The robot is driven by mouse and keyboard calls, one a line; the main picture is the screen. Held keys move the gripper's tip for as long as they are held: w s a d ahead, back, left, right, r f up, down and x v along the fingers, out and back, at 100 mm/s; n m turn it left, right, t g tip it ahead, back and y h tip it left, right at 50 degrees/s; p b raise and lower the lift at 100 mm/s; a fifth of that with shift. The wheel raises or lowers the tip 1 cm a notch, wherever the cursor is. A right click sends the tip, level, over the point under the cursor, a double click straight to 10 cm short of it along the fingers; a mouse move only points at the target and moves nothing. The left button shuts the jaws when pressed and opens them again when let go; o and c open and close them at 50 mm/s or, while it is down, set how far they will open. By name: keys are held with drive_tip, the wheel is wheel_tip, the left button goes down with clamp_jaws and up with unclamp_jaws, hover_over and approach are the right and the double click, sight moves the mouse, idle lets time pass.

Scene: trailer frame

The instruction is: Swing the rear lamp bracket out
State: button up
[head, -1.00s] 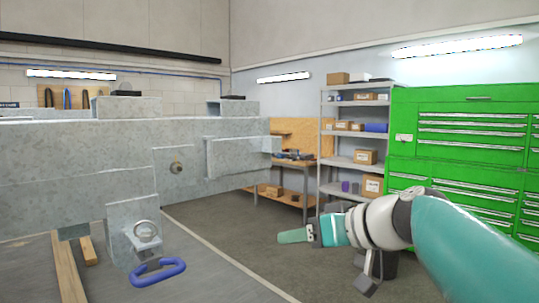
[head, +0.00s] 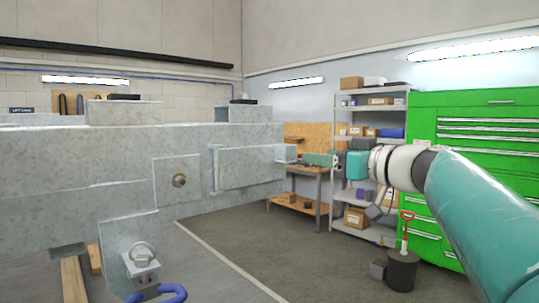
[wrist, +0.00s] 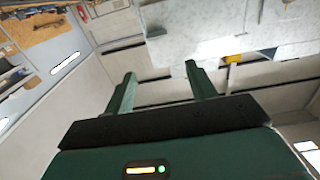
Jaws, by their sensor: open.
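A flat grey galvanised plate (head: 250,167), which looks like the rear lamp bracket, lies along the side of the trailer beam (head: 100,155) in the head view. A narrow upright edge shows at its left end, and a small block (head: 286,153) sticks out at its right end.
A ring bracket (head: 142,256) and blue shackle (head: 165,293) hang lower left. A workbench (head: 307,175), shelves (head: 347,100) and green cabinets (head: 480,108) stand behind. Open floor (head: 235,250) lies right of the trailer.

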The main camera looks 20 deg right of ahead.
sight(292, 155)
drive_tip(key=x, duration=0.8)
drive_tip(key=shift+w+f, duration=0.3)
drive_tip(key=shift+f, duration=0.05)
drive_tip(key=shift+a+r, duration=0.15)
drive_tip(key=shift+w, duration=0.25)
drive_tip(key=shift+s, duration=0.15)
drive_tip(key=shift+c, duration=0.8)
clamp_jaws()
